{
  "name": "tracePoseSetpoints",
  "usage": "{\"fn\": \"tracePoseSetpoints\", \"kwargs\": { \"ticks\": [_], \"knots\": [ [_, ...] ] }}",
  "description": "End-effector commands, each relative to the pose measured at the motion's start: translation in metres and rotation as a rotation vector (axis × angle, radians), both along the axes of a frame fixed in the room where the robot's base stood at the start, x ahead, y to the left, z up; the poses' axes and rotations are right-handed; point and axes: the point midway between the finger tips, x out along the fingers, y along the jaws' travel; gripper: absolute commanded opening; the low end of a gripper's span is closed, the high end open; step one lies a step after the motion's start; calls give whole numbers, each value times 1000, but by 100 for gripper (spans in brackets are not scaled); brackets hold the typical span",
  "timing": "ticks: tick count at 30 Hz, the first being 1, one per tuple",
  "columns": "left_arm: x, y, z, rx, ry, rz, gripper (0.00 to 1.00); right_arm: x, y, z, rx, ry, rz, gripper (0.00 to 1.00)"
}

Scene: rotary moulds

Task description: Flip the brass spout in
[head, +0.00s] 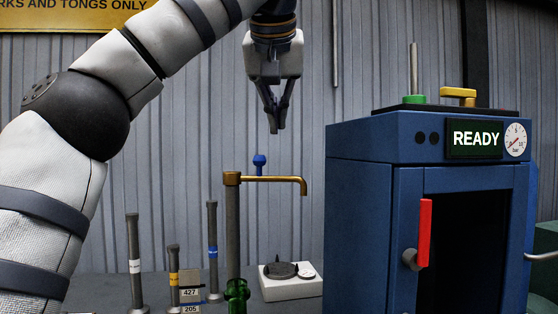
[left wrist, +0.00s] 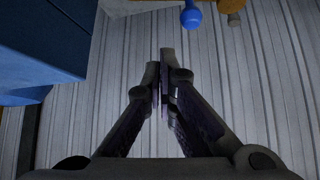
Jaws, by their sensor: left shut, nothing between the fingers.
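The brass spout (head: 270,179) is a horizontal tube on top of an upright post (head: 233,230). It points right in the head view, toward the blue cabinet, with its tip bent down. A blue knob (head: 260,162) shows just above the spout. My left gripper (head: 275,130) hangs above the spout, pointing down, apart from it. In the left wrist view its fingers (left wrist: 165,55) are together with nothing between them. The blue knob (left wrist: 191,15) and part of a brass-coloured piece (left wrist: 229,4) show at the top edge there. My right gripper is not in view.
A blue cabinet (head: 370,220) with a READY display (head: 476,139), a red handle (head: 424,233) and a dark opening stands at right. Several grey posts with coloured bands, including one with a blue band (head: 212,235), stand left. A white block (head: 290,286) with dark discs sits behind.

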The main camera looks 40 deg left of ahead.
Motion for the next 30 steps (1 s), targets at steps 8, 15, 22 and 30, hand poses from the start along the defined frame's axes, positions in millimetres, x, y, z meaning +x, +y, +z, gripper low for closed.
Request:
{"fn": "tracePoseSetpoints", "kwargs": {
  "ticks": [8, 15, 22, 30],
  "knots": [
    [20, 16, -28, -2, 5, 1, 0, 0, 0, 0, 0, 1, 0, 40],
    [52, 36, -71, -1, 9, 1, 0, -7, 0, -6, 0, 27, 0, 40],
    [32, 24, -76, 1, -5, -3, 0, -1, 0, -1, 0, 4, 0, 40],
    [23, 17, -81, -1, -1, 1, 0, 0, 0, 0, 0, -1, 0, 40]
  ]
}}
